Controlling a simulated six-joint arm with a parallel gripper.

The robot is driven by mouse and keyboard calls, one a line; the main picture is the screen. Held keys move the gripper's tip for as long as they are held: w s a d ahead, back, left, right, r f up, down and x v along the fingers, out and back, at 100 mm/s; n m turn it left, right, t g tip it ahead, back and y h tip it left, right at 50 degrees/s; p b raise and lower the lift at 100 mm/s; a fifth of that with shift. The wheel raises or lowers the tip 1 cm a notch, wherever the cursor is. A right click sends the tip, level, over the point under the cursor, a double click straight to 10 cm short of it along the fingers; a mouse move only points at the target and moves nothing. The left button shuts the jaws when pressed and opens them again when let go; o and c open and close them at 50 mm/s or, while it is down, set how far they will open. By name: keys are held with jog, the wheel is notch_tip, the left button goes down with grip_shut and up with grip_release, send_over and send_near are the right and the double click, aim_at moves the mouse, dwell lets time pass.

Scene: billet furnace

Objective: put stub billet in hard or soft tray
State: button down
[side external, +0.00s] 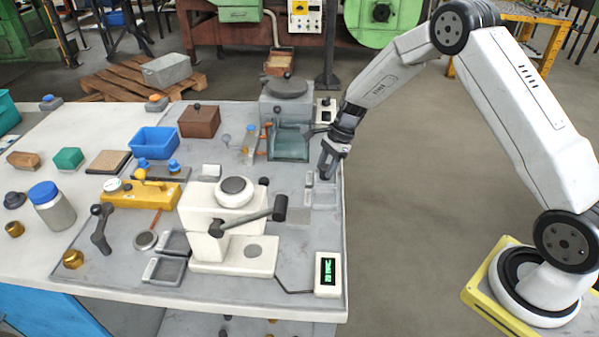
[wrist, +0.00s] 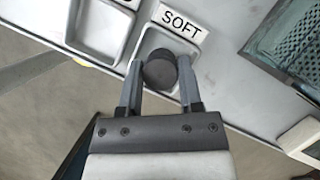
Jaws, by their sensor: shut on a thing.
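My gripper (wrist: 160,82) is shut on the stub billet (wrist: 159,70), a short dark grey cylinder held between the two fingertips. In the wrist view the billet overlaps the pale tray (wrist: 143,50) labelled SOFT (wrist: 181,24); its height over the tray floor is hard to tell. In the side view my gripper (side external: 327,172) is low at the table's right edge, and the billet cannot be made out there.
A greenish glass tank (side external: 289,143) stands close to the left of my gripper; it also shows in the wrist view (wrist: 290,45). A white hardness tester (side external: 230,225) with a dark lever and a display (side external: 328,272) stand nearer the front. Open floor lies to the right.

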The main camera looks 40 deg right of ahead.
jog(key=shift+f, duration=0.4)
jog(key=shift+f, duration=0.2)
jog(key=shift+c, duration=1.3)
grip_release()
jog(key=shift+r, duration=0.1)
jog(key=v, duration=1.2)
jog(key=shift+r, duration=0.1)
